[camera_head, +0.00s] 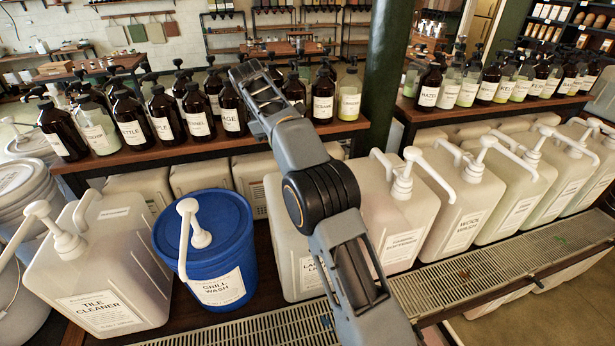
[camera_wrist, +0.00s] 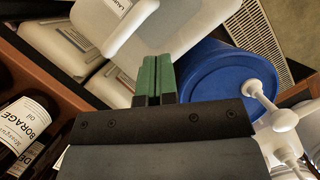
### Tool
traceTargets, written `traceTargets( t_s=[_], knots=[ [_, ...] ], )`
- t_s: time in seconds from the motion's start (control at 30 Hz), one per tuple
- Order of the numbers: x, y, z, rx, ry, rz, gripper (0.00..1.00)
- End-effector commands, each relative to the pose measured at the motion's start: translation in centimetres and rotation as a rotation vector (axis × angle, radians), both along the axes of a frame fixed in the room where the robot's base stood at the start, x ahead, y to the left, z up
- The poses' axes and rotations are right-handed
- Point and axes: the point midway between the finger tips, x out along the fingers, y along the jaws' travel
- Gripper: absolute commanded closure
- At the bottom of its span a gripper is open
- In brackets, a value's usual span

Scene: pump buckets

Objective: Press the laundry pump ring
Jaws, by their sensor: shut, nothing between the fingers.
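The laundry jug (camera_head: 285,245) is a white container right of the blue bucket. My arm crosses in front of it, so only part of its label shows and its pump is hidden in the head view. In the wrist view a pale jug, which looks like the same one (camera_wrist: 195,22), is at the top. A white rounded bar (camera_wrist: 131,27) beside it may be pump or handle; I cannot tell, and no ring is clear. My gripper (camera_wrist: 157,78) has green fingertips pressed together, empty, in front of the jug in that view. I cannot tell contact.
The blue grill wash bucket (camera_head: 207,258) stands left of the laundry jug, its white pump (camera_head: 194,232) upright. The tile cleaner jug (camera_head: 98,270) is further left. The fabric softener jug (camera_head: 397,215) is to the right. Brown bottles (camera_head: 198,112) line the shelf behind. A grating (camera_head: 490,275) runs in front.

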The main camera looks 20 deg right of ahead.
Motion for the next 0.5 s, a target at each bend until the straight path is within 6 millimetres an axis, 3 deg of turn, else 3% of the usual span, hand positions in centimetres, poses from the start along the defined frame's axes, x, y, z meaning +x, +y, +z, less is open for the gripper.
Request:
traceTargets(
  t_s=[0.27,0.5],
  knots=[
    [0.0,0.0,-0.1,0.000,-0.001,0.000,1.00],
    [-0.5,-0.6,-2.2,0.000,0.000,0.000,1.00]
  ],
)
